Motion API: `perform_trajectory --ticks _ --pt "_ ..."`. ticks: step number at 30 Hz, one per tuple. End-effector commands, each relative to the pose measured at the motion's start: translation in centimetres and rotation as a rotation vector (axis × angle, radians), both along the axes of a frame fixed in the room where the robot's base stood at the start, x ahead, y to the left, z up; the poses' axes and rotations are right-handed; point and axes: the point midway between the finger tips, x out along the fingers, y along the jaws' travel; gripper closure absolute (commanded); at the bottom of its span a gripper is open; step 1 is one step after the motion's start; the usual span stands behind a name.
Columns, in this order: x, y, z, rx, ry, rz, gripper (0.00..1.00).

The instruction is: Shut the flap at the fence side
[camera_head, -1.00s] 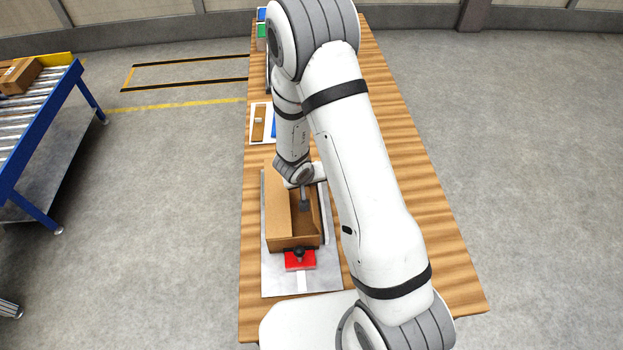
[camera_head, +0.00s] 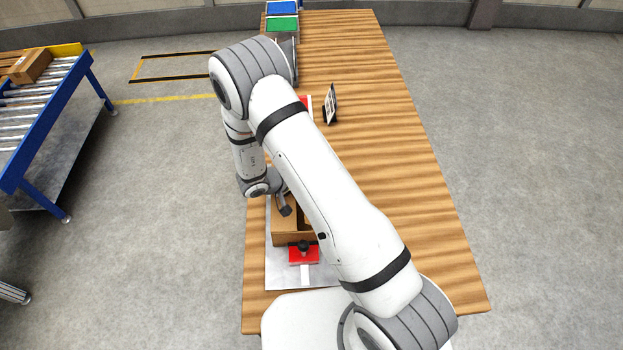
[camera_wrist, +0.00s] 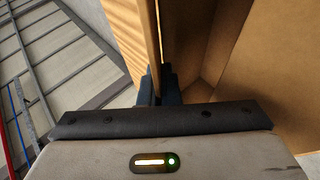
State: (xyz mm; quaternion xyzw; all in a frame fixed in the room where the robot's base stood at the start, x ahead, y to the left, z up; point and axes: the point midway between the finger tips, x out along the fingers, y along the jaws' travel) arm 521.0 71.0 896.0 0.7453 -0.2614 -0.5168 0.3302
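An open cardboard box (camera_head: 290,238) sits on a grey plate (camera_head: 280,275) on the wooden table. Its right part is hidden behind my arm in the head view. My gripper (camera_head: 286,211) is over the left part of the box, its dark fingers pointing down. In the wrist view my fingers (camera_wrist: 158,86) are close together, beside an upright cardboard panel (camera_wrist: 141,35). The box's inner walls (camera_wrist: 225,60) show to their right. Whether the fingers touch the panel is unclear. I cannot make out which flap is on the fence side.
A small upright card (camera_head: 331,104) and green (camera_head: 283,24) and blue bins (camera_head: 283,8) are farther along the table. A roller conveyor (camera_head: 40,105) stands left.

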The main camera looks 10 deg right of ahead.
Motion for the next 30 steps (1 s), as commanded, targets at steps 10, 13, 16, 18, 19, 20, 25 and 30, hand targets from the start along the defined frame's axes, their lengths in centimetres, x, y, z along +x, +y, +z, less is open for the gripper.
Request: perform_trajectory --ticks 10,13,16,18,19,20,25,30 --pt "-0.02 0.05 -0.1 -0.022 0.002 -0.001 1.0" --pt "-0.01 0.04 -0.1 -0.022 0.002 -0.002 1.0" --pt "-0.01 0.02 -0.1 -0.022 0.002 -0.002 1.0" --pt "-0.01 0.01 -0.1 -0.022 0.002 -0.002 0.91" --pt "-0.01 0.0 -0.09 -0.022 0.002 -0.002 0.89" --pt "-0.01 0.0 -0.09 -0.022 0.002 -0.002 0.86" --pt "0.0 -0.02 -0.08 -0.022 0.002 -0.003 0.75" --pt "0.0 -0.03 -0.06 -0.022 0.002 -0.003 0.75"
